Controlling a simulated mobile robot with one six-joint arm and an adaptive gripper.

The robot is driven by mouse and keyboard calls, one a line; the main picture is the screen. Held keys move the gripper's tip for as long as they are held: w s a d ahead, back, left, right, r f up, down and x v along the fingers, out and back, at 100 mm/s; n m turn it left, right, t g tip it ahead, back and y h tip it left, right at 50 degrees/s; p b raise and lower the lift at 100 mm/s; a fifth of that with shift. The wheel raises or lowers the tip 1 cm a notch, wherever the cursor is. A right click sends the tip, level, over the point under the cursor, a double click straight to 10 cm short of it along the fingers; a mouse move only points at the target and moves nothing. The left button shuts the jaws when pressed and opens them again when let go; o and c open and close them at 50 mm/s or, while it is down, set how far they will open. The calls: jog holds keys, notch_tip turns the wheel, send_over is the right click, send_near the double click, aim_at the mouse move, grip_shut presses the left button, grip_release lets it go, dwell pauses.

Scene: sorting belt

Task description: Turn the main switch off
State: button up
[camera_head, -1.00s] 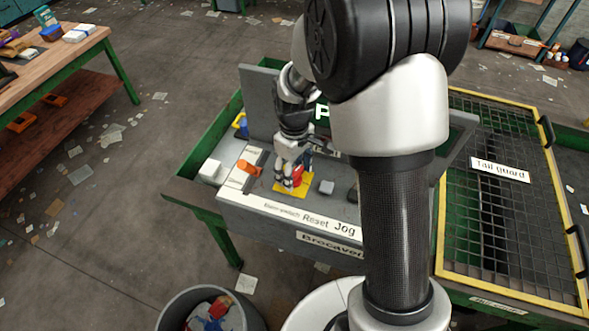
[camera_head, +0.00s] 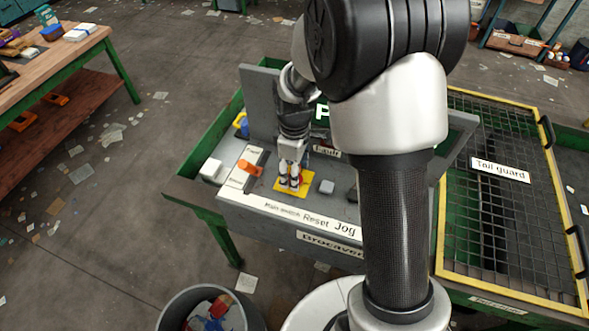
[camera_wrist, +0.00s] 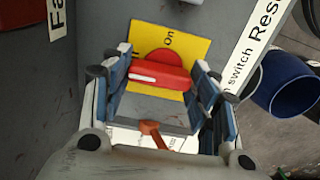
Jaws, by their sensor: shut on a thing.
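The main switch is a red rotary handle (camera_wrist: 160,75) on a yellow plate (camera_wrist: 192,48) with the word "on" showing near its upper edge. In the wrist view the handle lies crosswise between the blue finger pads of my gripper (camera_wrist: 160,82), with a pad at each end. My gripper is shut on this handle. In the head view my gripper (camera_head: 289,184) points down over the yellow plate (camera_head: 305,181), and its fingers hide most of the handle.
An orange lever (camera_head: 249,167) stands on a white panel just left of the switch. A grey button (camera_head: 326,187) sits to its right on the console. A bin (camera_head: 212,310) stands on the floor in front. The mesh tail guard (camera_head: 500,215) is at right.

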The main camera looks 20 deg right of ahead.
jog(key=o, duration=1.1)
jog(key=shift+c, duration=0.2)
notch_tip(320, 180, up, 12)
